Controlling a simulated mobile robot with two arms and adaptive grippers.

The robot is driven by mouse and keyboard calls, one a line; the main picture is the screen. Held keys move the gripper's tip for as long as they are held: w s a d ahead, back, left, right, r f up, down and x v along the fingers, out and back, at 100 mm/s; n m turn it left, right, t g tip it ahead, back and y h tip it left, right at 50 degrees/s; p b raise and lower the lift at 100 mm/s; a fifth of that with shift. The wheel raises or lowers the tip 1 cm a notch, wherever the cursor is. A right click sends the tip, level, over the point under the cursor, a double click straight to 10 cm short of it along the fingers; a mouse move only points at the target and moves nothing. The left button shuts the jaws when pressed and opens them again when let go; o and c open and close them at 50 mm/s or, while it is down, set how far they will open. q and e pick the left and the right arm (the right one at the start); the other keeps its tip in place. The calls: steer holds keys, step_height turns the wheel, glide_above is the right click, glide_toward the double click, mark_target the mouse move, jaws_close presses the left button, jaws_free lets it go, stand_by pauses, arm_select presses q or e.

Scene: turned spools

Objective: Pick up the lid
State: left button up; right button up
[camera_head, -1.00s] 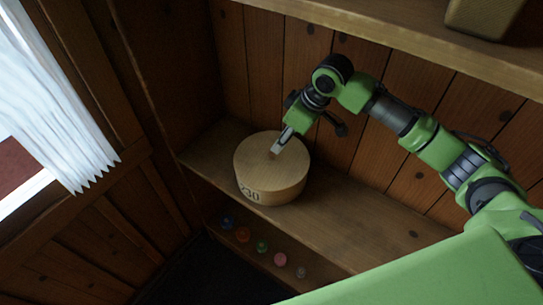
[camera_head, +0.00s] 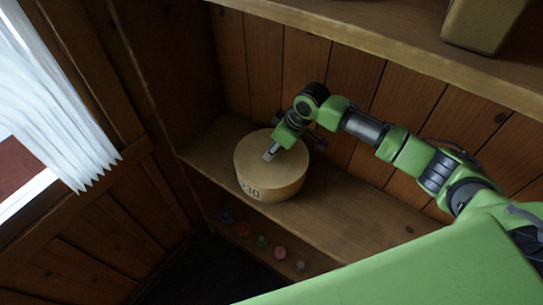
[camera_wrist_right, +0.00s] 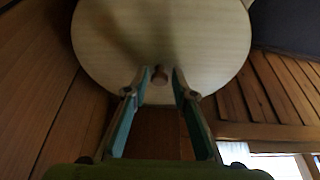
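A round, pale wooden box (camera_head: 262,190) marked "230" stands on the shelf. Its flat round top, the lid (camera_head: 290,165), appears in place; I cannot make out a seam. In the right wrist view the lid (camera_wrist_right: 210,40) fills the upper part, with a small wooden knob (camera_wrist_right: 160,76) on it. My right gripper (camera_head: 269,154) reaches down over the lid near its middle. In the right wrist view its two fingers (camera_wrist_right: 162,78) are apart, one on each side of the knob, with no clear grip on it. My left gripper is not in view.
The shelf (camera_head: 345,225) is bare to the right of the box. A plank wall rises close behind, and an upper shelf (camera_head: 370,42) holds a tan container (camera_head: 482,25). Several small coloured knobs sit below the shelf's front edge. A white curtain (camera_head: 55,95) hangs at left.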

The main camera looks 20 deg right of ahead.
jaws_close()
steer(key=shift+w, duration=0.1)
steer(key=shift+r+b, duration=0.35)
steer(key=shift+r, duration=0.1)
step_height(320, 180, up, 2)
steer(key=shift+r+b, duration=0.15)
steer(key=shift+b, duration=0.55)
arm_select(q)
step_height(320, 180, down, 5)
steer(key=b, duration=0.3)
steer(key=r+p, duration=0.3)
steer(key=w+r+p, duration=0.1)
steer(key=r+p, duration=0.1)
arm_select(e)
steer(key=s+a+r, duration=0.6)
steer(key=s+r, duration=0.6)
steer(key=r, duration=0.1)
steer(key=shift+s+a, duration=0.2)
steer(key=shift+s, duration=0.05)
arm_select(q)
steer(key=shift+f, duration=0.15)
arm_select(e)
steer(key=shift+d+f, duration=0.1)
steer(key=shift+f, duration=0.05)
